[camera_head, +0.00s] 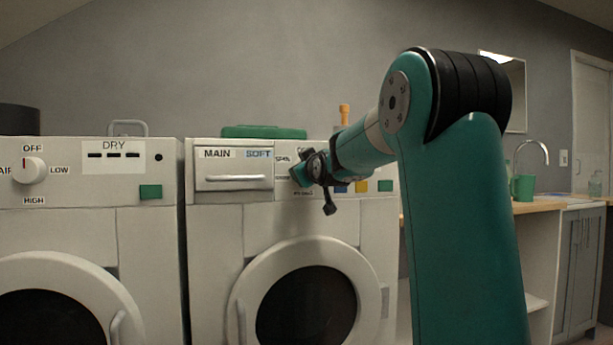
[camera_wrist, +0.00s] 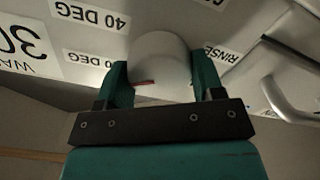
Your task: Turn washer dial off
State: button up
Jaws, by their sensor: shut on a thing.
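The washer (camera_head: 215,225) is the white machine in the middle of the head view, with a drawer marked MAIN and SOFT. Its dial is hidden there behind my gripper (camera_head: 303,172), which is at the control panel right of the drawer. In the wrist view the white round dial (camera_wrist: 160,60) sits between the two teal fingers of my gripper (camera_wrist: 162,72), which is shut on it. A short red mark shows on the dial's near edge. Upside-down labels around it read 40 DEG and RINSE; a partly cut-off label shows 30. The OFF label is not visible.
A dryer (camera_head: 90,220) with its own dial (camera_head: 30,170) stands left of the washer. The drawer handle (camera_wrist: 283,100) is close beside my gripper in the wrist view. A green box (camera_head: 263,132) and an orange-topped bottle (camera_head: 344,114) are on or behind the washer top.

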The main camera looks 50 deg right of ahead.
jog(key=n+b, duration=0.1)
jog(key=n, duration=0.2)
jog(key=n+b, duration=0.2)
jog(key=n, duration=0.1)
jog(key=shift+a+f+n, duration=0.1)
jog(key=shift+f+n, duration=0.1)
jog(key=shift+n, duration=0.1)
jog(key=n+b, duration=0.2)
jog(key=n, duration=0.3)
jog(key=shift+n, duration=0.3)
jog(key=o, duration=0.9)
jog(key=shift+r, duration=0.1)
jog(key=shift+p+v, duration=6.95)
jog(key=shift+v, duration=1.75)
